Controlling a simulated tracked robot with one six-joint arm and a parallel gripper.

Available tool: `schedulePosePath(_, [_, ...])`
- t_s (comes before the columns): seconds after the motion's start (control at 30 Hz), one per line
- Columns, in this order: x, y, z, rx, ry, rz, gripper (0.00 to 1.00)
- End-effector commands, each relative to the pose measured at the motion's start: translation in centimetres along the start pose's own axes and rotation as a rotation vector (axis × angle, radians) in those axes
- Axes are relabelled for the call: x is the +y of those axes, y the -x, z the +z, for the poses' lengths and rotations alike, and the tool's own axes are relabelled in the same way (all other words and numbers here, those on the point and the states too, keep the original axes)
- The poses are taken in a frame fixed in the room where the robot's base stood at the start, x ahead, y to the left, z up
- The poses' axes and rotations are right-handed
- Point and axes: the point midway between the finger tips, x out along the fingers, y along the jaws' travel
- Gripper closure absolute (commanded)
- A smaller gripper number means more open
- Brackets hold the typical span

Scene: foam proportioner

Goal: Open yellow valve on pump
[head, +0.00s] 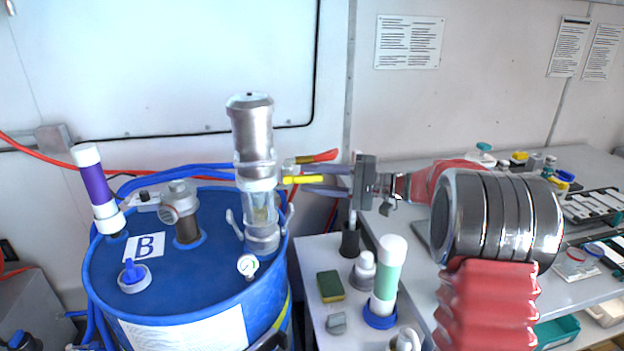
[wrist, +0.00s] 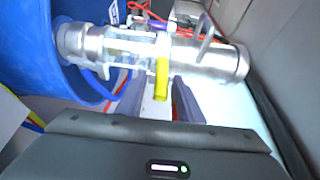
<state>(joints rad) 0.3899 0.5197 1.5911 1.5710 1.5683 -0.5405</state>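The pump (head: 258,170) is a grey metal cylinder with a clear section, standing upright on the blue drum (head: 190,270) marked B. The yellow valve (head: 301,180) is a short handle pointing right from the pump, just below a red handle (head: 316,157). My gripper (head: 308,181) reaches in from the right, its fingers on either side of the yellow valve. In the wrist view, the yellow valve (wrist: 162,78) lies between the two spread fingers of my gripper (wrist: 160,98), with gaps beside it. My gripper is open; contact with the handle is not visible.
A purple tube (head: 95,185) and a metal fitting (head: 183,208) stand on the drum. Blue hoses (head: 165,175) run behind. A side table below my gripper holds a green tube (head: 388,270), a small bottle (head: 364,270) and a sponge (head: 331,286). A workbench is at the right.

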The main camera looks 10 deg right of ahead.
Motion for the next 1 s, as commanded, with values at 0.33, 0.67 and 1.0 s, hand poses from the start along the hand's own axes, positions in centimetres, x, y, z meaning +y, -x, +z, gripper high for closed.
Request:
schedulePosePath(0.33, [-0.01,-0.26,-0.02,0.001,0.0,0.0,0.67])
schedulePosePath(0.67, [0.0,-0.23,-0.03,0.001,0.0,0.0,0.9])
schedulePosePath(1.0, [0.09,-0.22,-0.02,0.001,-0.001,0.001,1.0])
